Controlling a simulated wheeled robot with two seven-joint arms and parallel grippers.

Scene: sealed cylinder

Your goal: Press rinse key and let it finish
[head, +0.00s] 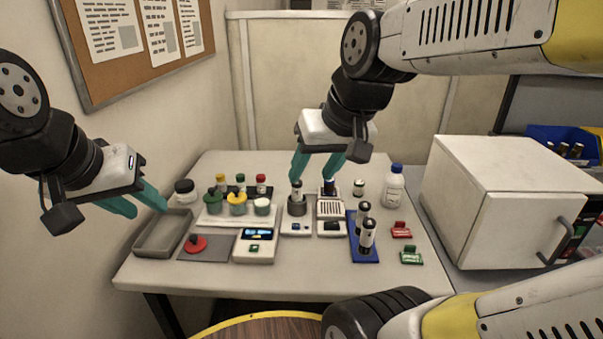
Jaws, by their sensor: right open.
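Several small devices stand at the front middle of the table. One (256,245) has a lit blue display and a green key (255,248). Beside it a white unit (297,228) with a small dark key holds a dark-capped vial (297,190) in a round grey seat. Right of that is a unit with a slotted top (331,208), a black key or panel and a blue-lit black part (329,187). No label is readable, so I cannot tell which key is rinse. My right gripper (312,179) is open just above these two units, apparently empty. My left gripper (147,211) is open and empty above the grey tray.
A grey tray (146,246) and red knob (196,243) lie at left. Capped jars (237,204) stand behind the display device. A blue rack (362,249) with vials, a white bottle (394,187) and red and green clips (411,257) are right. A white cabinet (470,205) stands beyond.

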